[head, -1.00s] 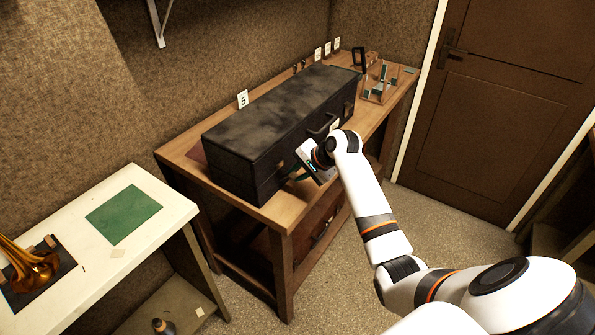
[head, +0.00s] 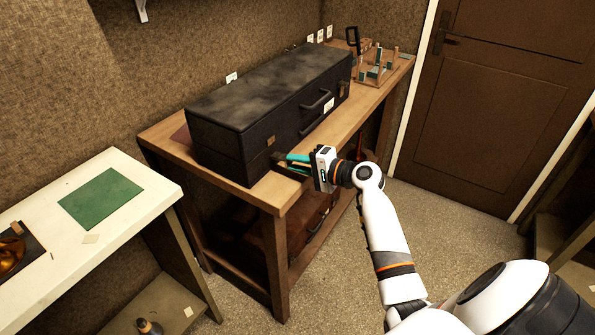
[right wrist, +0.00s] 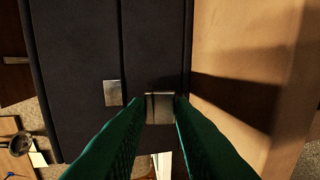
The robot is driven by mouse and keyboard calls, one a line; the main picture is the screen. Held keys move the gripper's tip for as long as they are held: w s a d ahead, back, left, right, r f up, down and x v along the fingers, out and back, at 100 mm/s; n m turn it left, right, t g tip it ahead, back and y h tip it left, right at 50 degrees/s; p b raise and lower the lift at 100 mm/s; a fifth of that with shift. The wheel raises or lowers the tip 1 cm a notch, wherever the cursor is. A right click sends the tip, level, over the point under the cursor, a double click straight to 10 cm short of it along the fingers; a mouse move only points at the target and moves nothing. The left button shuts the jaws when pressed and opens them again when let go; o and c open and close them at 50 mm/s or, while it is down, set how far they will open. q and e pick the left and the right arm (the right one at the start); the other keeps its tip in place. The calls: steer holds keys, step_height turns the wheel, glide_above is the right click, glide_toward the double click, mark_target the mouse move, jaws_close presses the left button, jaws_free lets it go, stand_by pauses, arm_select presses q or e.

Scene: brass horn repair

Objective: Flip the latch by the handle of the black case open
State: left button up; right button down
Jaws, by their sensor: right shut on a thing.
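The black case (head: 262,95) lies on the wooden bench with its lid down. Its handle (head: 318,104) is on the front face, and a small metal plate (head: 271,141) shows left of it. My right gripper (head: 282,160) is at the front face, just below this plate. In the right wrist view the green fingers (right wrist: 160,100) are shut on a small metal latch piece (right wrist: 160,107). The plate (right wrist: 113,93) sits beside it, apart from it, near the case's seam. How far the latch is turned is hard to tell. My left gripper is not in view.
The wooden bench (head: 160,139) has a narrow free strip before the case. A small rack (head: 377,70) stands at its far end. A white table (head: 150,185) with a green mat (head: 100,198) is at left. The floor in front is clear.

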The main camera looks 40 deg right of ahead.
steer(key=shift+f+b, duration=0.35)
steer(key=shift+f, duration=0.05)
steer(key=shift+t+y, duration=0.3)
steer(key=c, duration=1.4)
jaws_free()
steer(key=shift+f, duration=0.1)
steer(key=shift+o, duration=0.2)
steer(key=shift+s, duration=0.1)
steer(key=b+v, duration=0.1)
steer(key=v, duration=1.1)
steer(key=shift+b, duration=0.35)
